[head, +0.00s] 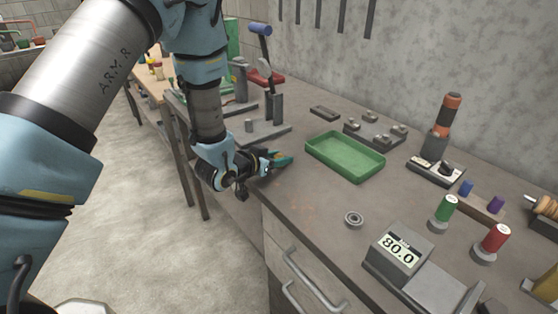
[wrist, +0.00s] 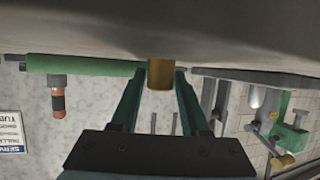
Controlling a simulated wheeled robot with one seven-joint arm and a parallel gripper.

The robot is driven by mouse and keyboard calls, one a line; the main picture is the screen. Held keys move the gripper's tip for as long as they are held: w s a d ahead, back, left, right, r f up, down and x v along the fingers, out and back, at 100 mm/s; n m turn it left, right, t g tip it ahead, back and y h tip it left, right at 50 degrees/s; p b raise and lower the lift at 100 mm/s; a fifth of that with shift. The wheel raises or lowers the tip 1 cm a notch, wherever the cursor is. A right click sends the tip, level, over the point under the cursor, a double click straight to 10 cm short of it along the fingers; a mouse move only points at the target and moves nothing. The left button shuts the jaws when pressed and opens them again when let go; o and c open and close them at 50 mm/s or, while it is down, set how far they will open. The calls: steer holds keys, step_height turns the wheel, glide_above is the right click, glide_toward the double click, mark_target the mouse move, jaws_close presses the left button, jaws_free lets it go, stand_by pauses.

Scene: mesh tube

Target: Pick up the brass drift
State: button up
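The brass drift (wrist: 160,75) is a short, gold-coloured cylinder in the wrist view, whose picture is upside down. It stands upright on the grey bench top (wrist: 235,38). My gripper (wrist: 162,72) has its two green fingers apart, with the drift in line between their tips. I cannot tell whether the tips touch it or how deep it sits between them. In the head view my gripper (head: 283,159) is low over the bench near its front edge, with teal fingers pointing right. The drift cannot be made out there and is probably hidden by the gripper.
A green tray (head: 346,157) lies just right of my gripper. A bearing ring (head: 354,219), a scale reading 80.0 (head: 398,252) and thread-like spools stand further right. A press-like stand (head: 273,105) is behind. Bare bench lies between gripper and ring.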

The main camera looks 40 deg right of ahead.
jaws_close()
steer(key=shift+r, duration=0.2)
stand_by(0.4)
